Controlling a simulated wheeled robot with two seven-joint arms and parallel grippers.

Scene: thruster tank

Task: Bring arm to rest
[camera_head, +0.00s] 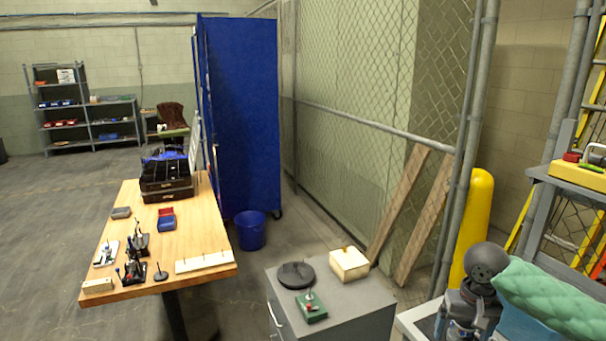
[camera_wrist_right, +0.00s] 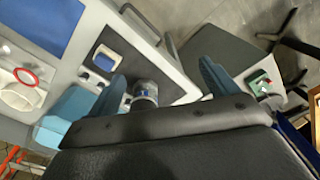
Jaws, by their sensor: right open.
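My right gripper (camera_wrist_right: 162,68) shows in the right wrist view, with its two blue-grey fingers spread apart and nothing held between them. Past the fingers, a grey cylindrical piece with a blue band (camera_wrist_right: 146,92) sits over a white surface; I cannot tell its exact distance. My left gripper is in neither view. In the head view, no gripper shows clearly. A dark grey round-headed part (camera_head: 485,262) stands at the lower right beside a green quilted thing (camera_head: 550,298); I cannot tell exactly what they are.
A grey cabinet (camera_head: 375,297) bears a black disc (camera_head: 296,275), a cream box (camera_head: 349,264) and a green box (camera_head: 311,307). A wooden workbench (camera_head: 205,220) with tools stands left. A blue bucket (camera_head: 250,230) and yellow post (camera_head: 474,225) stand nearby. Open floor lies at far left.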

